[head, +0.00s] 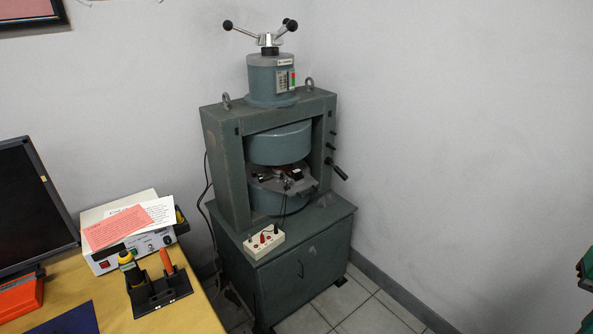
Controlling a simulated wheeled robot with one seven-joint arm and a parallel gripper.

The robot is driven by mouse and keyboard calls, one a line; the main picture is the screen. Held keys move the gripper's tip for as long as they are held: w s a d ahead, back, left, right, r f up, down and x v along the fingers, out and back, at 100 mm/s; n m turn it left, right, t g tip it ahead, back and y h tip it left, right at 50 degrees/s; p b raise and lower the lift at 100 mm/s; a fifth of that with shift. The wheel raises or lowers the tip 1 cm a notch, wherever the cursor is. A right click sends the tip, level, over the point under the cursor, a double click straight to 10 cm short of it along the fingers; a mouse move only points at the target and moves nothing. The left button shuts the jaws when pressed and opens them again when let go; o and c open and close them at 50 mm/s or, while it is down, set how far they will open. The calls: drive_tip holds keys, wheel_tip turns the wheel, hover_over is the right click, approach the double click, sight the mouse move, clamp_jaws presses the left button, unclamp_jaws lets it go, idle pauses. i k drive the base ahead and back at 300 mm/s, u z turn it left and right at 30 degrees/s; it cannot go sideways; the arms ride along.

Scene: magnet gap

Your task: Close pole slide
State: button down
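A grey-green electromagnet (226,160) stands in the corner on a matching cabinet. Its upper round pole (280,146) hangs above the lower round pole (272,203), with a visible gap between them. A grey plate (300,184) with small dark and metal parts sits in the gap; their details are too small to tell. A black-handled lever (337,169) and several small black knobs stick out of the frame's right side. A three-armed handwheel (269,39) tops the upper column (271,78). I cannot tell which part is the pole slide. My gripper is not in view.
A white box with red and black plugs (264,243) sits on the cabinet's front edge (305,237). A wooden desk (190,316) at left holds a monitor, a power supply (150,242) and a tool stand (160,295). Tiled floor is clear right of the cabinet.

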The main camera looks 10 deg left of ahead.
sight(278, 184)
drive_tip(key=u, duration=0.1)
drive_tip(key=i, duration=0.9)
drive_tip(key=u, duration=0.3)
